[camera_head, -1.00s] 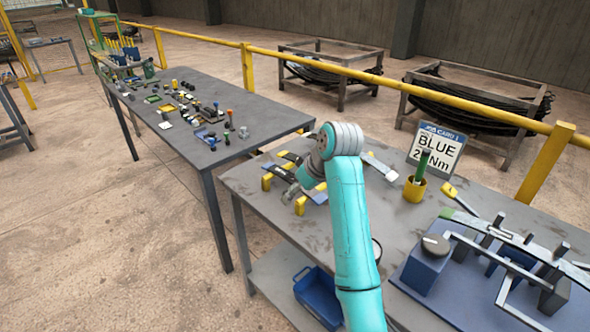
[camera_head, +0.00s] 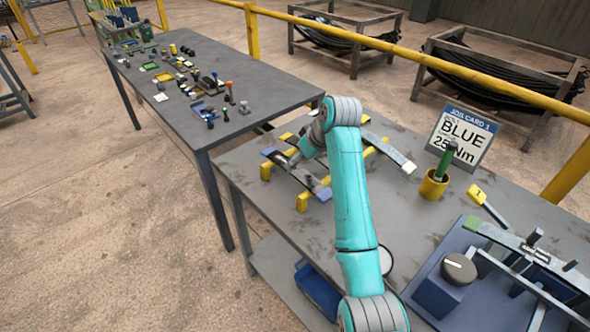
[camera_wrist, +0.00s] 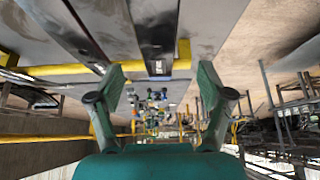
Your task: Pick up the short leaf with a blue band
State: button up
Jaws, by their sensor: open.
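Several dark and grey leaves (camera_head: 290,172) lie side by side across two yellow supports (camera_head: 303,201) on the near bench. My gripper (camera_head: 296,160) is over the front leaves, partly hidden by my arm. In the wrist view my gripper (camera_wrist: 161,72) is open, with one finger each side of a dark leaf's end (camera_wrist: 157,45) bearing a small pale mark. No contact is clear. Another leaf (camera_wrist: 80,35) lies left of it.
A job card (camera_head: 461,138) reading BLUE stands behind a yellow cup (camera_head: 433,186) with a green-handled tool. A blue fixture (camera_head: 442,290) with a clamped leaf fills the right of the bench. A second table (camera_head: 175,85) with small parts stands at left.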

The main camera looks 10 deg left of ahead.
aim_at(297, 170)
jog(key=shift+d+x, duration=0.1)
jog(key=shift+x, duration=1.25)
jog(key=shift+d+x, duration=0.15)
jog(key=shift+x, duration=1.2)
jog(key=c, duration=1.2)
jog(key=shift+w, duration=0.1)
jog(key=shift+c, duration=0.8)
jog(key=shift+r, duration=0.1)
